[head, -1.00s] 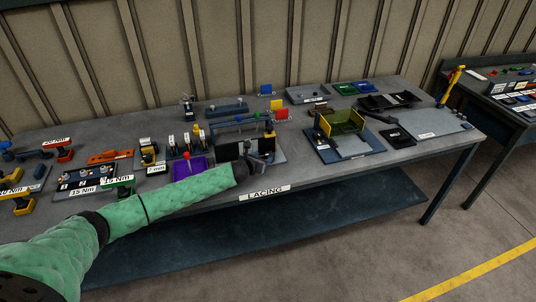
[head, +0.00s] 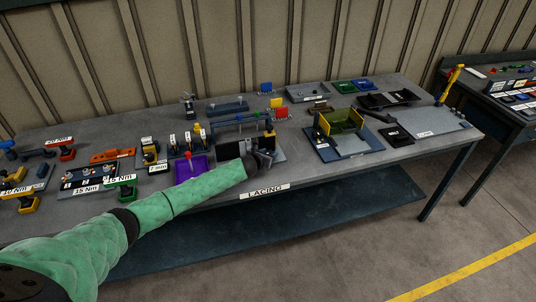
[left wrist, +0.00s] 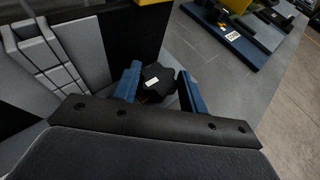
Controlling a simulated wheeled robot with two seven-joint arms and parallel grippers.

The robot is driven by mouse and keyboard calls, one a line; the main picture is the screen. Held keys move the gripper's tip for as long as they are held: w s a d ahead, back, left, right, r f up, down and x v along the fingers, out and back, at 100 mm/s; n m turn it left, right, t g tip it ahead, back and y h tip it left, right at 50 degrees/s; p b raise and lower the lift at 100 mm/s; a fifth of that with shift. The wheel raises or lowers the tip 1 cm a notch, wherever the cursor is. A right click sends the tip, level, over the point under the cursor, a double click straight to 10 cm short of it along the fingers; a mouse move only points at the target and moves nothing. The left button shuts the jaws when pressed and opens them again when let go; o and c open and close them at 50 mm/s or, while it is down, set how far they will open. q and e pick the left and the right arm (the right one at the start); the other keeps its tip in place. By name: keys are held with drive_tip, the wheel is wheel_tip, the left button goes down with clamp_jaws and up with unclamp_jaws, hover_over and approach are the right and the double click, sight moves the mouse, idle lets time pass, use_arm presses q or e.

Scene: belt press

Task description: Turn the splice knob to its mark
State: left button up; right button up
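A black lobed knob with a small white label (left wrist: 153,80) sits between the two blue fingers of my left gripper (left wrist: 158,88) in the left wrist view. The fingers are apart, one on each side of the knob, with a narrow gap visible at the left finger; contact on the right is unclear. In the head view my left gripper (head: 264,159) is over the right part of a black-and-grey fixture (head: 229,151) at the table's front edge, and it hides the knob. I cannot make out the mark. My right gripper is not in view.
A yellow-sided guard on a blue base (head: 341,123) stands to the right of my left gripper. A purple tray (head: 190,170) lies to its left, and a blue-railed device (head: 235,124) stands behind. Grey bench (head: 310,174) is bare at the front right.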

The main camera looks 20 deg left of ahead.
use_arm(q)
drive_tip(key=c, duration=0.4)
